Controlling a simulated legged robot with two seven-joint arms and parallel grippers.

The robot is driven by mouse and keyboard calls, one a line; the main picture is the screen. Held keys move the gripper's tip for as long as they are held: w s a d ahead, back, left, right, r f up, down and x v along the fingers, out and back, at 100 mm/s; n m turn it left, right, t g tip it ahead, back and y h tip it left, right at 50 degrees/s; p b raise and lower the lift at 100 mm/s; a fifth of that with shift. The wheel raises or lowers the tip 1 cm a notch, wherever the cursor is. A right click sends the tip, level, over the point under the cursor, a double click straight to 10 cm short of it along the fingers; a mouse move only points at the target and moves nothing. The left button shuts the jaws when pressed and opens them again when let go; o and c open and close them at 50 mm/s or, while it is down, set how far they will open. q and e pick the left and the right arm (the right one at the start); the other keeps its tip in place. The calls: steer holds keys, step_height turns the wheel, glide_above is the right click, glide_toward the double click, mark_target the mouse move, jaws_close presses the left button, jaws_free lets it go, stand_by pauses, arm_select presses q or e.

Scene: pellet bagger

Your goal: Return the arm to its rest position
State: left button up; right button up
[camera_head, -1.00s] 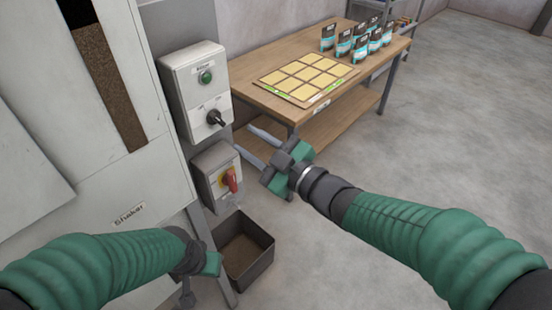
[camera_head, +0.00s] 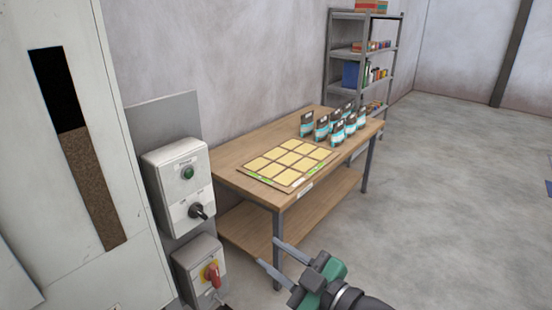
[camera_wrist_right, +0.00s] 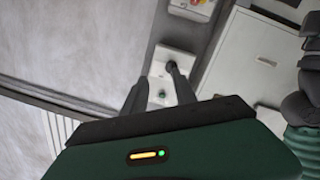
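My right gripper (camera_head: 277,257) shows at the bottom of the head view, its two grey fingers apart and nothing between them. It is in front of the table's near leg, to the right of the switch boxes and apart from them. In the right wrist view the two dark fingers (camera_wrist_right: 153,92) also stand apart, with a switch box (camera_wrist_right: 176,68) in the background beyond them. My left gripper is out of the head view. Part of a green arm shows at the right edge of the wrist view.
The upper control box (camera_head: 178,185) has a green button and black knob. The lower box (camera_head: 197,270) has a red switch. A wooden table (camera_head: 232,155) holds a yellow-squared board (camera_head: 287,162) and several pouches (camera_head: 337,130). A shelf (camera_head: 365,30) stands behind.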

steer(key=w+d+f+m+h, duration=0.4)
steer(key=d+f+m+h, duration=0.25)
steer(key=d+f, duration=0.25)
steer(key=s+d+f+m+g+h, duration=0.4)
steer(key=s+d+f+m+h, duration=0.15)
steer(key=d+f, duration=0.4)
steer(key=s+d+f+m+g, duration=0.2)
steer(key=s+f+g, duration=0.3)
steer(key=s, duration=0.7)
step_height(320, 180, down, 2)
steer(key=shift+m+h, duration=0.4)
steer(key=shift+m, duration=0.2)
